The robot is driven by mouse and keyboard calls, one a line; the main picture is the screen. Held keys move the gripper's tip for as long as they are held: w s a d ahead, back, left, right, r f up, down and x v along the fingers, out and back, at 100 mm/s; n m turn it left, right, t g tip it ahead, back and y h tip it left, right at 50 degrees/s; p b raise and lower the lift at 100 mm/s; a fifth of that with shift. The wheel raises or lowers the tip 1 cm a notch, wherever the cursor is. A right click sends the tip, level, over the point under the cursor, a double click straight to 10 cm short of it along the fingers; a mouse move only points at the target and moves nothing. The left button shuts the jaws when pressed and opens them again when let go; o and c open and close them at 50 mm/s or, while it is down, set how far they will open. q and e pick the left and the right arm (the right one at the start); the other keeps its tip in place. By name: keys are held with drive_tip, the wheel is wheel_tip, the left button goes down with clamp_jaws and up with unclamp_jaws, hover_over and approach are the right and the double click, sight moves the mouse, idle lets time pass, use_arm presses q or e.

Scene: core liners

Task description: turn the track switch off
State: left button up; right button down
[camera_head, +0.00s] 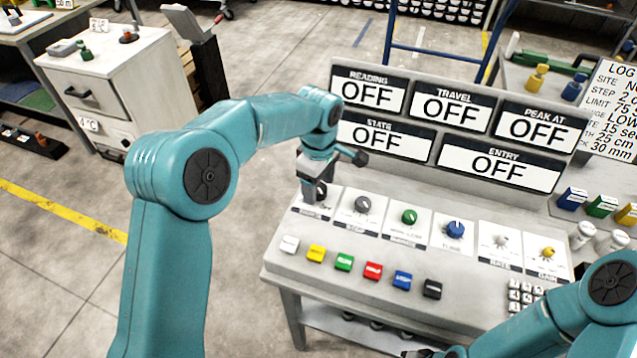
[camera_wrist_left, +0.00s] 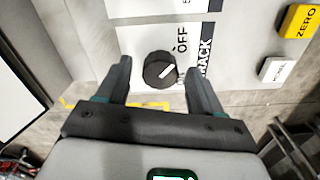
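The track switch is a round black knob (camera_wrist_left: 161,70) with a white pointer line, on a white plate at the left end of the console. In the left wrist view its label ends in "RACK", partly cut off by a finger. An "OFF" mark is printed beside it, and the pointer slants up and right, not clearly at that mark. My left gripper (camera_wrist_left: 157,72) is open, one finger on each side of the knob, with gaps visible. In the head view the left gripper (camera_head: 315,188) is over this knob and mostly hides it. My right gripper is barely visible at the bottom edge.
The console has more knobs, such as a green one (camera_head: 409,216) and a blue one (camera_head: 455,229), to the right. A row of coloured buttons, including a red one (camera_head: 373,271), runs in front. Behind stands a display board (camera_head: 420,168) with panels reading OFF.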

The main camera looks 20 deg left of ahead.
sight(319, 188)
use_arm(q)
drive_tip(key=shift+w+r, duration=0.1)
drive_tip(key=shift+r, duration=0.1)
wheel_tip(319, 188, up, 16)
drive_tip(key=p, duration=0.2)
drive_tip(key=shift+f, duration=0.1)
idle(0.5)
